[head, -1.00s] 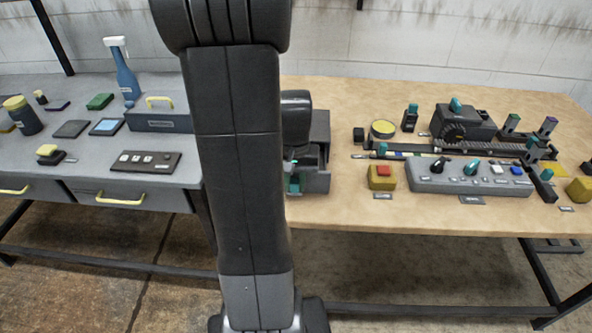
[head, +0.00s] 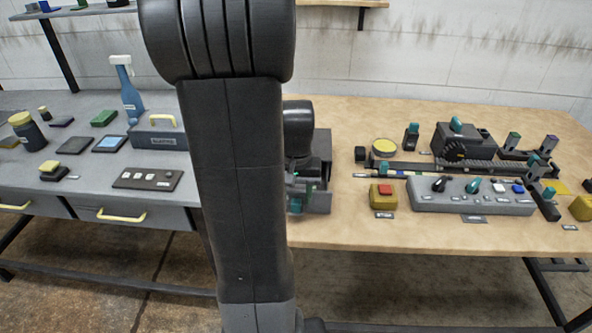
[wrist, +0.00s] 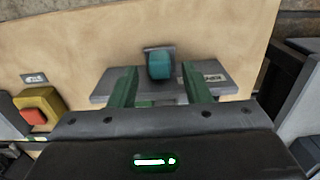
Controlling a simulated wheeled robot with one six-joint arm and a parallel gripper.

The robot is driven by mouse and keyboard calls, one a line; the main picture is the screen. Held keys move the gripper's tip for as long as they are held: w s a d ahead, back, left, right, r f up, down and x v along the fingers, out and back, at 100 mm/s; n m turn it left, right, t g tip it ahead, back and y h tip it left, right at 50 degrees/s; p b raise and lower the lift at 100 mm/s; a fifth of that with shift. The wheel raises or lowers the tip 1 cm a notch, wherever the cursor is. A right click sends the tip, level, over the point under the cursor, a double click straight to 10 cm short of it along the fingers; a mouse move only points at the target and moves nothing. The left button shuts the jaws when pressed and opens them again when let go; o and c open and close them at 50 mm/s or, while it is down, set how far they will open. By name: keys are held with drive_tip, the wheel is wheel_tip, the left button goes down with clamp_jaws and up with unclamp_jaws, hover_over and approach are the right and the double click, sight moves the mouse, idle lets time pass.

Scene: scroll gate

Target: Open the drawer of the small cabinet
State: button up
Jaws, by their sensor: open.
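The small grey cabinet (head: 323,150) stands on the wooden bench, its left part hidden behind my arm. A lower grey part (head: 319,203) shows at its front; I cannot tell whether the drawer stands out. In the wrist view a grey plate with a small label (wrist: 214,77) carries a teal handle (wrist: 160,66). My gripper (wrist: 160,86) is open, its green fingers on either side of the handle with gaps. The gripper shows only partly in the head view (head: 294,192), close to the cabinet front. Contact with the handle is not visible.
A yellow box with a red button (head: 383,195) and a grey control panel (head: 470,196) stand right of the cabinet. A black machine with a rail (head: 465,142) is behind them. A grey bench (head: 90,190) with yellow-handled drawers is at left.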

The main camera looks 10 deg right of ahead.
wheel_tip(320, 180, up, 12)
drive_tip(key=shift+f, duration=0.25)
drive_tip(key=shift+f, duration=0.15)
wheel_tip(320, 180, down, 14)
drive_tip(key=shift+r, duration=0.15)
drive_tip(key=shift+w, duration=0.25)
idle(0.4)
